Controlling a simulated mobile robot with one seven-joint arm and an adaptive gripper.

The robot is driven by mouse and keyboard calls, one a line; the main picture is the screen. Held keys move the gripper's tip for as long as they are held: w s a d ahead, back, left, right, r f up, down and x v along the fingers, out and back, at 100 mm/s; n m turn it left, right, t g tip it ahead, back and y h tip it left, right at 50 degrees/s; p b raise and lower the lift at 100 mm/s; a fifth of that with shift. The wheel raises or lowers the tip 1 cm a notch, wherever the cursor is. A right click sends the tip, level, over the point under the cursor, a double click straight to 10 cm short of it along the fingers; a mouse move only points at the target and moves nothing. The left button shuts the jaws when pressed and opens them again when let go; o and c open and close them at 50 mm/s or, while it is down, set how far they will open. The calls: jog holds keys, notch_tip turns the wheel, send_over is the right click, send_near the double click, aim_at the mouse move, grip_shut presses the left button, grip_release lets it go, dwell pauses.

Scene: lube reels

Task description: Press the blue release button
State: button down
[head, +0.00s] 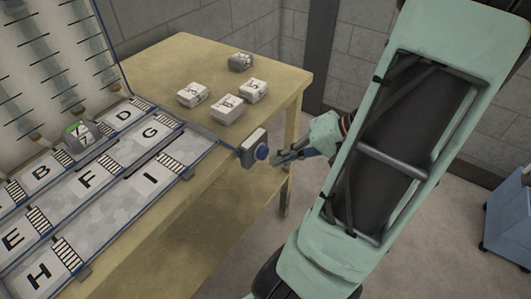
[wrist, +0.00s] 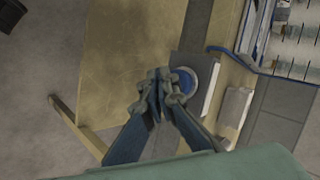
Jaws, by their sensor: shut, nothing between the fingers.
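The round blue release button (head: 262,152) sits on a grey box (head: 251,143) at the table's edge, at the right end of the lettered rack. In the wrist view the button (wrist: 186,82) is partly hidden behind my fingertips. My gripper (head: 279,158) is shut and empty, with its tips just right of the button in the head view. In the wrist view my gripper's fingertips (wrist: 162,86) overlap the button's left part. I cannot tell whether they touch it.
The lettered rack (head: 87,178) lies along the table (head: 185,67). A small box with a green mark (head: 78,139) stands in it. Several small boxes (head: 226,110) lie on the table behind the button. A blue cabinet (head: 508,222) stands at the far right. Open floor lies right of the table.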

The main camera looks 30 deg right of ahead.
jog(key=shift+s+d, duration=0.3)
jog(key=shift+s, duration=0.45)
jog(key=shift+s+d, duration=0.35)
jog(key=shift+s, duration=0.45)
jog(key=shift+s+d, duration=0.3)
jog(key=shift+s, duration=0.45)
jog(key=shift+a, duration=0.1)
